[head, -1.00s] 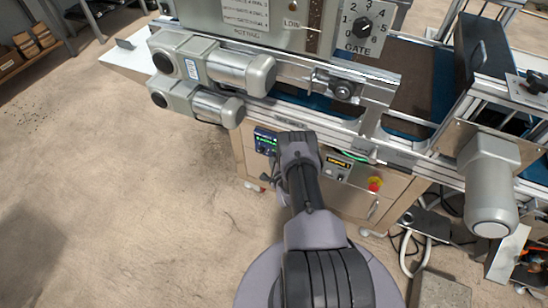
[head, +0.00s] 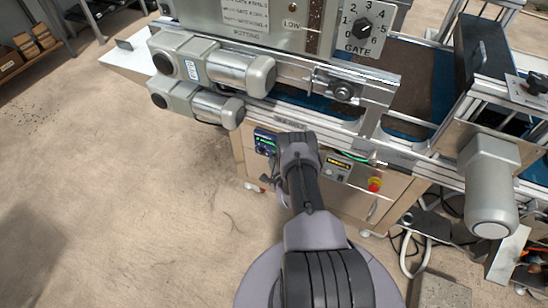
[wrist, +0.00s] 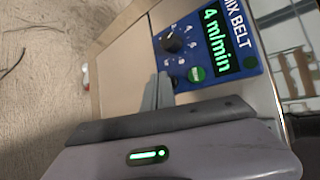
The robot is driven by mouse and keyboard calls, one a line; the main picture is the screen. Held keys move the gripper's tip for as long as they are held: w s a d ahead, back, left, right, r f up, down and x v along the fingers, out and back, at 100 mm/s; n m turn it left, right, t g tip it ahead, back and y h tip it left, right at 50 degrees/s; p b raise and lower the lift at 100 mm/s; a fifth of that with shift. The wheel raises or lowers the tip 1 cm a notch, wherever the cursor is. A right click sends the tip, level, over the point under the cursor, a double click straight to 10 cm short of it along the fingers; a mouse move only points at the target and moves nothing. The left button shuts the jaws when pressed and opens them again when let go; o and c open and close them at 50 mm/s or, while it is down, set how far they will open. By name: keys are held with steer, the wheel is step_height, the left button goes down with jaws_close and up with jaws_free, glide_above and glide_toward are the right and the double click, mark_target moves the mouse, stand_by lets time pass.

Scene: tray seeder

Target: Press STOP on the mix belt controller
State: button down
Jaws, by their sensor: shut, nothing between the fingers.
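The mix belt controller (wrist: 205,45) is a blue box in the wrist view, seen turned on its side. Its lit display (wrist: 215,38) reads "4 m/min" in green beside the words MIX BELT. It carries a black knob (wrist: 173,43) and a round green button (wrist: 196,74) whose label is too small to read. No STOP button can be made out; my gripper covers the box's lower edge. My gripper (wrist: 158,92) is shut and empty, its fingertips close to the box's lower left edge; contact cannot be told. The controller also shows in the head view (head: 264,141), left of my wrist.
A second small panel with a yellow display (head: 338,167) and a red emergency button on yellow (head: 375,184) sit to the right on the cabinet. Grey motors (head: 215,70) jut out above left. A large motor (head: 488,190) hangs at right. The floor at left is clear.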

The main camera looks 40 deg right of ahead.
steer(key=shift+s+a, duration=0.15)
steer(key=shift+a, duration=0.25)
steer(key=a+p, duration=0.1)
steer(key=s+a+p, duration=0.1)
steer(key=a, duration=0.1)
steer(key=s+a+p, duration=0.1)
steer(key=shift+a, duration=0.35)
stand_by(0.6)
